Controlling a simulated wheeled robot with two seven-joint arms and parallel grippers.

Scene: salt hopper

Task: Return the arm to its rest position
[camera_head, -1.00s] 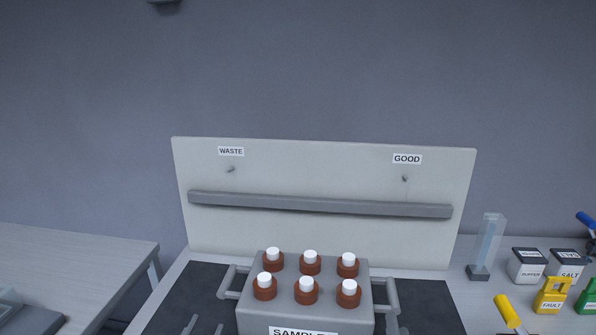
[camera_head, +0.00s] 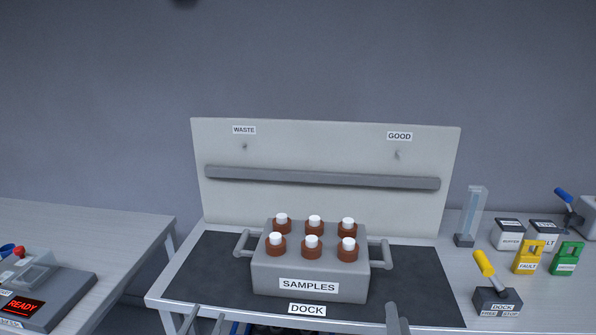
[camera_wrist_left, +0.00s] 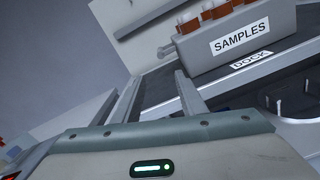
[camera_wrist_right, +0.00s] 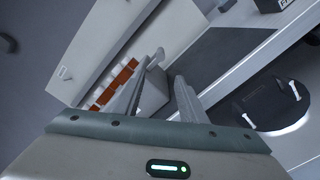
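My left gripper (camera_head: 206,319) is low in the head view, in front of the dock's left front edge. In the left wrist view its two fingers (camera_wrist_left: 157,80) stand apart with nothing between them. My right gripper (camera_head: 398,318) is at the bottom of the head view, right of the DOCK label. In the right wrist view its fingers (camera_wrist_right: 160,76) are apart and empty. The grey SAMPLES rack (camera_head: 264,276) stands upright on the dark dock mat (camera_head: 420,290), holding several brown bottles with white caps. Both grippers are apart from its side handles.
A pale backboard (camera_head: 325,145) marked WASTE and GOOD stands behind the rack. A yellow-handled DOCK lever (camera_head: 485,265), buffer and salt boxes, and yellow and green tags are at right. A side table (camera_head: 100,225) at left bears a device (camera_head: 60,290) reading READY.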

